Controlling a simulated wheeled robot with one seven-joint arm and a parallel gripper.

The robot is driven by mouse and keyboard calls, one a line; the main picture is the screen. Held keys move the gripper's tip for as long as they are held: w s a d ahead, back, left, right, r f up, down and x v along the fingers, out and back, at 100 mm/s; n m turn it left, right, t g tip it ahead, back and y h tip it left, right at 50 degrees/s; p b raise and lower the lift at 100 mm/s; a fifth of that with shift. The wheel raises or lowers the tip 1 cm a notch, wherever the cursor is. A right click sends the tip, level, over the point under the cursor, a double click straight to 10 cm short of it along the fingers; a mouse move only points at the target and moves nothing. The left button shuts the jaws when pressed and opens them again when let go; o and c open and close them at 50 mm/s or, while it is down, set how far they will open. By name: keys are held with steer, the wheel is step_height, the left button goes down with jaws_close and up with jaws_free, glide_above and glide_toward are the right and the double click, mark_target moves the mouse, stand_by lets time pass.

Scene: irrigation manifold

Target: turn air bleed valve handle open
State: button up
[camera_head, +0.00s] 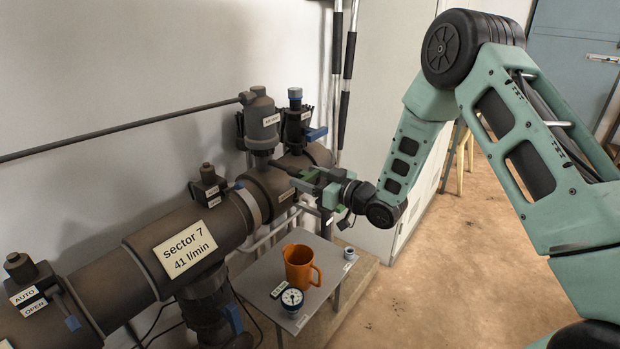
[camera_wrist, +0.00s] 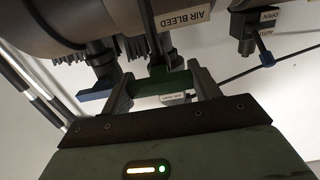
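The air bleed valve handle is a dark stem with a green grip (camera_wrist: 162,88) at its end. In the wrist view the stem comes down from the brown pipe, beside an AIR BLEED label (camera_wrist: 190,14). My gripper (camera_wrist: 163,82) has one finger at each end of the green grip, with no visible gap, so it looks shut on it. A small white tag (camera_wrist: 173,98) shows just under the grip. In the head view my gripper (camera_head: 307,180) is at the right end of the manifold, where the handle is small and partly hidden.
The thick brown pipe (camera_head: 130,265) bears a sector 7 sign and other valves. A blue-lever valve (camera_head: 295,118) stands close behind my gripper. Below it is a grey shelf (camera_head: 262,281) with an orange jug (camera_head: 299,267) and a gauge (camera_head: 291,299). Floor at right is clear.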

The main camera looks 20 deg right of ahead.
steer(key=shift+m, duration=0.3)
steer(key=shift+c, duration=0.3)
steer(key=m, duration=0.3)
steer(key=shift+m, duration=0.3)
steer(key=m, duration=0.4)
steer(key=shift+d+m+p, duration=0.1)
steer(key=shift+m+p, duration=0.2)
steer(key=shift+p, duration=0.05)
steer(key=m+p, duration=0.1)
steer(key=m, duration=0.4)
steer(key=shift+m+p, duration=0.5)
steer(key=shift+m, duration=1.5)
steer(key=o, duration=1)
steer(key=shift+s, duration=0.1)
steer(key=b+v, duration=0.2)
steer(key=v, duration=1.5)
steer(key=shift+s+d, duration=0.1)
